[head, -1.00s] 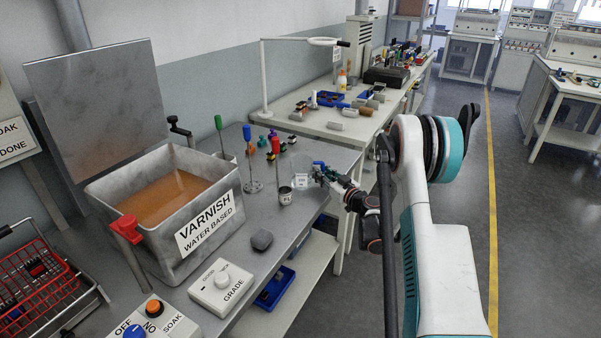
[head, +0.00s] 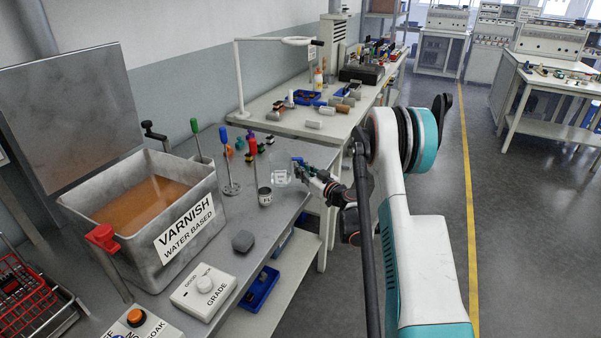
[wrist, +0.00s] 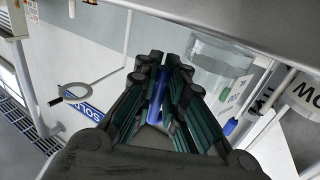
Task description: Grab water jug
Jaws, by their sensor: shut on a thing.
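The water jug (head: 281,175) is a clear vessel with a pale label, at the right edge of the grey bench in the head view. It also shows in the wrist view (wrist: 217,68), clear and tilted in the picture. My gripper (head: 302,169) reaches it from the right. In the wrist view my gripper (wrist: 160,88) is shut on an upright blue bar beside the clear wall, which looks like the jug's handle. The fingers partly cover the bar. Whether the jug's base touches the bench is hard to tell.
A small metal cup (head: 264,196) stands left of the jug, near a blue-handled tool on a stand (head: 230,175). A grey varnish tank (head: 140,215) fills the bench's left. A grade box (head: 203,291) is in front. Open floor lies at right.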

